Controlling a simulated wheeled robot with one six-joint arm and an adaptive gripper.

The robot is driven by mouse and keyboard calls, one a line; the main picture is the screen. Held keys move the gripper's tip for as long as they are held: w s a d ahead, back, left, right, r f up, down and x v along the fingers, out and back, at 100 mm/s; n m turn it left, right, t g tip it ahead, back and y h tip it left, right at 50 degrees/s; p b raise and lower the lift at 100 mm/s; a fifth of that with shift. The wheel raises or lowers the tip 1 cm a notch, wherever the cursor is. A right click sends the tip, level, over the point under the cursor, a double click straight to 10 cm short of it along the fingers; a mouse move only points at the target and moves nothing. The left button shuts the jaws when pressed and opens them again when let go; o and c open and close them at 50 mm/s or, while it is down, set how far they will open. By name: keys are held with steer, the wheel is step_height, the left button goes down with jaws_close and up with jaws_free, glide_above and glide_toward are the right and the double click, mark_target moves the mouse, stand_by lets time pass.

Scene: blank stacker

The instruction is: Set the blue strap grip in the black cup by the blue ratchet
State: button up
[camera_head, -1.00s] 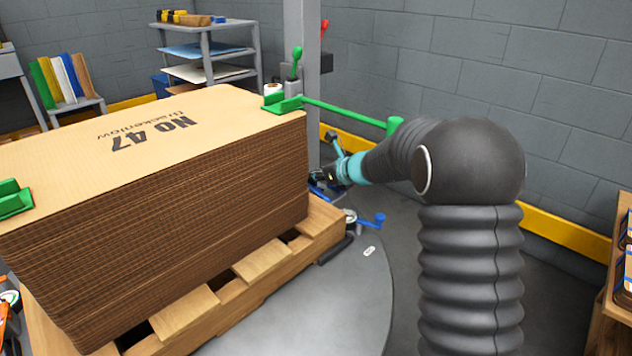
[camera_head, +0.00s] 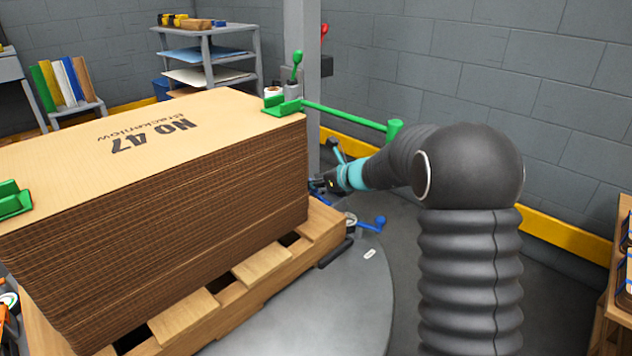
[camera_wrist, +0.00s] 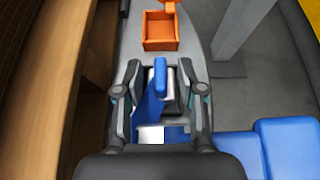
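My gripper (camera_head: 328,184) is low beside the right end of the pallet, and its fingers also show in the wrist view (camera_wrist: 160,85). In the wrist view a blue upright bar, which looks like the blue strap grip (camera_wrist: 160,78), stands between the fingers, with gaps at both sides. The fingers look open around it. A blue part, probably of the blue ratchet (camera_wrist: 285,145), lies to the right of the gripper; a blue lever also shows in the head view (camera_head: 378,223). A grey, dark-centred shape lies behind the bar; I cannot tell whether it is the black cup.
A tall cardboard stack (camera_head: 180,200) on a wooden pallet (camera_head: 255,268) fills the left. An orange open box (camera_wrist: 160,33) lies beyond the fingers. A grey post (camera_head: 302,60) and a green rail (camera_head: 345,114) stand behind.

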steer(key=p+v, duration=0.1)
steer(key=v, duration=1.1)
steer(key=s+a+r+n+g+h, duration=0.1)
steer(key=s+r+n+g+h, duration=0.2)
steer(key=s+n, duration=1.35)
steer(key=s+d+n+h, duration=0.3)
steer(key=s+d+n, duration=0.1)
steer(key=s, duration=0.7)
steer(key=s+d+f+n+h, duration=0.1)
steer(key=s+d+n, duration=0.3)
steer(key=s, duration=0.7)
steer(key=shift+d+n+h, duration=0.35)
steer(key=shift+n+h, duration=0.55)
steer(key=shift+n, duration=0.25)
steer(key=shift+s, duration=0.15)
